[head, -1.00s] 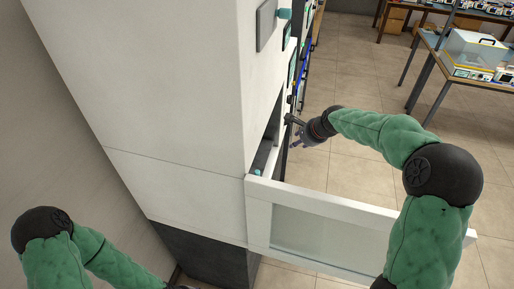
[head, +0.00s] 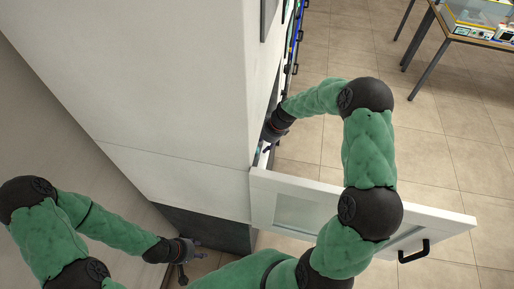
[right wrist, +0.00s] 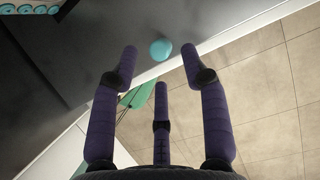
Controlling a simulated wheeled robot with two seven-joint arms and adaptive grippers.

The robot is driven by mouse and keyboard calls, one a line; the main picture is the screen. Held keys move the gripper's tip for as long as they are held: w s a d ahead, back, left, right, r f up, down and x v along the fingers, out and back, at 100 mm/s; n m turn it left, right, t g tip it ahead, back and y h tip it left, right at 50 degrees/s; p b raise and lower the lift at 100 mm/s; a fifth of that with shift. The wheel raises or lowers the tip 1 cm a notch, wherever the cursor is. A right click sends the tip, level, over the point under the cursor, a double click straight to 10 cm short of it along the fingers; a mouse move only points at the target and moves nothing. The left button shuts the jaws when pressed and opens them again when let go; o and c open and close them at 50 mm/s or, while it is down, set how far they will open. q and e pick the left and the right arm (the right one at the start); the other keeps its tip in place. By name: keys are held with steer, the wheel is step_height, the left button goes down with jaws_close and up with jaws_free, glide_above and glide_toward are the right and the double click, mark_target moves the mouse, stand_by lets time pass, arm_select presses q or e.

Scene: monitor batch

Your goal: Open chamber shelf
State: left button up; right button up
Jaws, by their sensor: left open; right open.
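A tall white chamber cabinet (head: 170,75) fills the left of the head view. Its white-framed door (head: 450,221), with a glass pane and a black handle (head: 414,252), stands swung open. My right gripper (head: 266,149) is at the chamber opening, partly hidden by its wrist and the cabinet side. In the right wrist view its fingers (right wrist: 165,75) are spread and empty. A round teal knob (right wrist: 161,50) lies just beyond the fingertips against a dark grey surface (right wrist: 190,20); I see no contact. My left gripper (head: 182,272) is open and empty, low beside the cabinet's dark base.
Several teal rings (right wrist: 28,10) show at the top left of the right wrist view. A table (head: 465,35) with a clear yellow-edged box stands far at the upper right. The tiled floor (head: 430,140) right of the cabinet is clear. My right arm passes above the open door.

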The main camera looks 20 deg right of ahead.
mark_target(258, 148)
steer(key=shift+x, duration=1.95)
jaws_close()
